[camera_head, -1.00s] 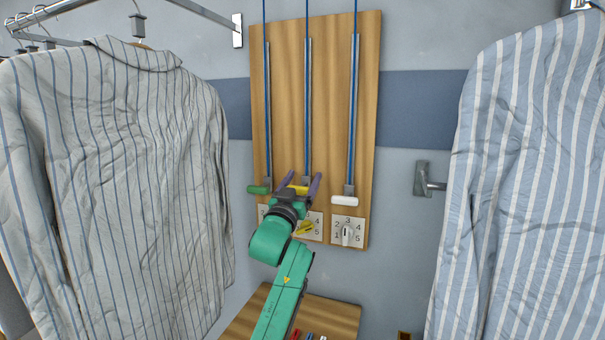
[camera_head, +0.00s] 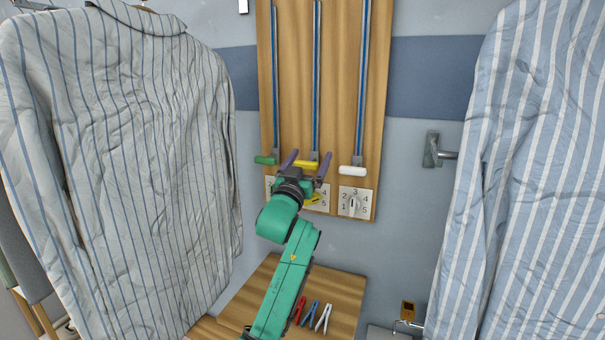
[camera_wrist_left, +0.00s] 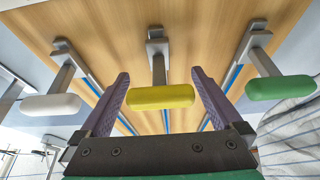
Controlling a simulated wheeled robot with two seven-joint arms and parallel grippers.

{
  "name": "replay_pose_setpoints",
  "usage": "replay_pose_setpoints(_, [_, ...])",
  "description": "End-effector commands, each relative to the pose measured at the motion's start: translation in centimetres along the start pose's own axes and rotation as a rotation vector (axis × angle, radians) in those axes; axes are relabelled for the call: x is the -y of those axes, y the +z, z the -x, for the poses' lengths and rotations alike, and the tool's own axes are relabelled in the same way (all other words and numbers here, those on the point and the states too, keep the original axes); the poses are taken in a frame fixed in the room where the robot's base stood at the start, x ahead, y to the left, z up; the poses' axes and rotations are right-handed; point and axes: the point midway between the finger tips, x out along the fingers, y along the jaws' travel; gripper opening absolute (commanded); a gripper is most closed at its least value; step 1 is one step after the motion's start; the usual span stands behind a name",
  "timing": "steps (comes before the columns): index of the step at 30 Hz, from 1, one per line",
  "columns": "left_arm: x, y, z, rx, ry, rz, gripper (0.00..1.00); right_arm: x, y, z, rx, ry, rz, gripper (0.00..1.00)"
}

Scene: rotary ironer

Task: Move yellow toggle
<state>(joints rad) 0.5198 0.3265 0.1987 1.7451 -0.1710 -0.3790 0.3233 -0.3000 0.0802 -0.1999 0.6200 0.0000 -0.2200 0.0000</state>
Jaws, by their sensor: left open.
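The yellow toggle (camera_head: 306,165) is a rounded bar on a metal stem at the lower end of the middle rail of the wooden board. In the left wrist view the yellow toggle (camera_wrist_left: 160,97) lies crosswise between the two purple fingers, with a gap on each side. My left gripper (camera_head: 307,160) is open, its fingers on either side of the toggle; it also shows in the wrist view (camera_wrist_left: 159,76). My right gripper is out of view.
A green toggle (camera_head: 265,160) and a white toggle (camera_head: 352,170) flank the yellow one. A white dial (camera_head: 355,204) sits lower right. Striped shirts (camera_head: 120,150) (camera_head: 545,150) hang left and right. A wooden shelf (camera_head: 345,290) below holds several pegs.

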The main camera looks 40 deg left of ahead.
Motion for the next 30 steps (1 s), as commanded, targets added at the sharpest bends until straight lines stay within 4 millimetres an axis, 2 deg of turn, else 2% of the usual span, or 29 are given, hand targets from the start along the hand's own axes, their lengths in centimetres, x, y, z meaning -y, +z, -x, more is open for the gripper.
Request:
replay_pose_setpoints(5, [0.0,0.4,3.3,0.000,0.001,-0.001,1.00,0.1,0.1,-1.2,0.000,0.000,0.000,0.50])
replay_pose_setpoints(15, [0.0,0.5,11.4,0.003,0.001,0.001,1.00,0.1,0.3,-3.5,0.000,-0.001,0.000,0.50])
replay_pose_setpoints(18, [0.0,0.5,13.1,0.005,0.001,0.001,1.00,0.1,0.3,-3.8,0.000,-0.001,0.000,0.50])
replay_pose_setpoints(22, [0.0,0.2,14.0,0.003,0.000,0.001,1.00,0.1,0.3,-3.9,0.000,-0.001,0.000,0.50])
replay_pose_setpoints(30, [0.0,0.1,14.0,0.003,0.000,0.001,1.00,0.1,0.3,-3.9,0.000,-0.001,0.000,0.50])
